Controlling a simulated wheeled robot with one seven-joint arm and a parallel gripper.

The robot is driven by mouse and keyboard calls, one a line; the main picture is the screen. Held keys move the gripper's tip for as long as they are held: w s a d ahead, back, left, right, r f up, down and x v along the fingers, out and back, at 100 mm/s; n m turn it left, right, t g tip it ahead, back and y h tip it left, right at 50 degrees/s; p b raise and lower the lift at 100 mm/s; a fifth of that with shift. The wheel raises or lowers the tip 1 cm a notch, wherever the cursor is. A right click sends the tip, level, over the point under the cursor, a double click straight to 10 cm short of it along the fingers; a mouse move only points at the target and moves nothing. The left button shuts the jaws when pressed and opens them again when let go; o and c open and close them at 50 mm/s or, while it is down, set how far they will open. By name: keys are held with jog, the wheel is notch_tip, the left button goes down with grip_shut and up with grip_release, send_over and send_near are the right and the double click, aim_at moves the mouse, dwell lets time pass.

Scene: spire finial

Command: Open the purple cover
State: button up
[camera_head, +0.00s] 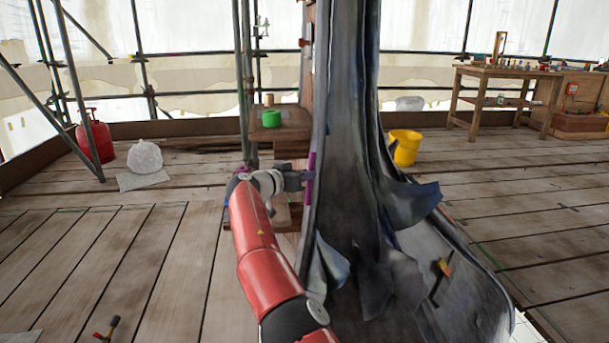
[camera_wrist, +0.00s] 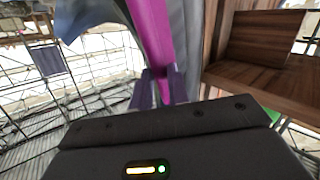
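The purple part is a narrow upright strip (camera_head: 311,163) at the left edge of a tall dark grey draped sheet (camera_head: 350,120). The strip also runs down from the top of the wrist view (camera_wrist: 150,30). My gripper (camera_head: 303,181) reaches it from the left, near the strip's lower part. In the wrist view my two fingers (camera_wrist: 160,88) stand on either side of the strip, close against it, and appear shut on it. What is behind the sheet is mostly hidden.
A wooden stand with a green object (camera_head: 271,119) is just behind my gripper. A yellow bucket (camera_head: 404,147) stands right of the sheet. A red gas bottle (camera_head: 95,136) and a workbench (camera_head: 500,75) are farther off. The plank floor at left is mostly clear.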

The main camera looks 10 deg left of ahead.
jog(key=o, duration=0.4)
jog(key=shift+w, duration=0.1)
jog(key=b+v, duration=0.2)
jog(key=v, duration=0.5)
jog(key=shift+s+a+r, duration=0.1)
jog(key=shift+s, duration=0.2)
